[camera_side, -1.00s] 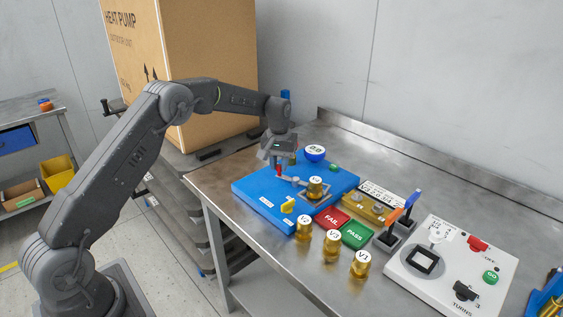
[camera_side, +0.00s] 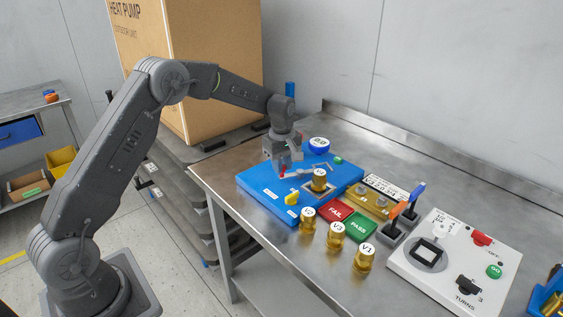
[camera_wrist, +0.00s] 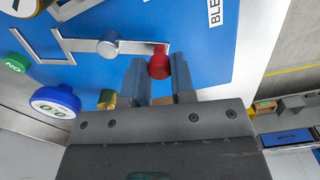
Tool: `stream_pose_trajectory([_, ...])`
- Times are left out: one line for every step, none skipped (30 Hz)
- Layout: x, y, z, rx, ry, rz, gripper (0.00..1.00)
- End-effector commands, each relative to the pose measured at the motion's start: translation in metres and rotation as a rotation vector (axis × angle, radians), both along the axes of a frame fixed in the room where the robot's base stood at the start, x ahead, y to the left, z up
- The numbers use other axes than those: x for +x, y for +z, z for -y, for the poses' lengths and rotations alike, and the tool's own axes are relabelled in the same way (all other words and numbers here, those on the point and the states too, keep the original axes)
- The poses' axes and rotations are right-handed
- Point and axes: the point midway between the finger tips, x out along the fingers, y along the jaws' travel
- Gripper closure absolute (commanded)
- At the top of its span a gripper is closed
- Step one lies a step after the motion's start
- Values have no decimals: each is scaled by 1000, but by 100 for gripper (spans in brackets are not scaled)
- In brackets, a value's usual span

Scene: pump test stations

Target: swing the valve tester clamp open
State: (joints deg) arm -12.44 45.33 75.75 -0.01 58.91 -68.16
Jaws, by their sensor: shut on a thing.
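The valve tester is a blue box (camera_side: 262,190) on the metal table. Its clamp is a thin grey bar (camera_side: 300,174) with a red knob (camera_wrist: 159,64) at one end and a round grey pivot (camera_wrist: 108,46). My gripper (camera_side: 283,170) is low over the tester's back left part. In the wrist view its two fingers (camera_wrist: 160,82) are shut on the red knob. A gold valve (camera_side: 319,182) stands upright on the tester. The clamp's open frame (camera_side: 318,165) shows behind this valve, apart from its top.
A blue dial (camera_side: 319,145) and a green button (camera_wrist: 14,66) are on the tester. Gold valves (camera_side: 336,236), FAIL (camera_side: 334,210) and PASS (camera_side: 361,227) pads and a white station (camera_side: 455,265) stand to the right.

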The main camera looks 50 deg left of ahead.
Motion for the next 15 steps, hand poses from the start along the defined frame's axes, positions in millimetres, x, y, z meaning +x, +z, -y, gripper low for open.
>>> stream_pose_trajectory([-1,1,1,1,20,0,100])
stream_pose_trajectory([-1,1,1,1,30,0,100])
stream_pose_trajectory([-1,0,2,1,44,0,100])
stream_pose_trajectory([-1,0,3,1,53,0,100])
stream_pose_trajectory([-2,0,3,1,60,0,100])
stream_pose_trajectory([-2,0,3,1,69,-1,100])
stream_pose_trajectory([-2,0,4,1,75,-1,100])
stream_pose_trajectory([-2,0,4,1,79,-1,100])
stream_pose_trajectory([-2,0,4,1,84,-1,100])
stream_pose_trajectory([-2,0,4,1,87,-1,100])
stream_pose_trajectory([-2,0,4,1,89,-1,100])
stream_pose_trajectory([-2,0,5,1,92,-1,100])
stream_pose_trajectory([-2,0,5,1,93,-1,100])
stream_pose_trajectory([-2,0,5,1,94,-1,100])
stream_pose_trajectory([-2,0,5,0,94,-1,100])
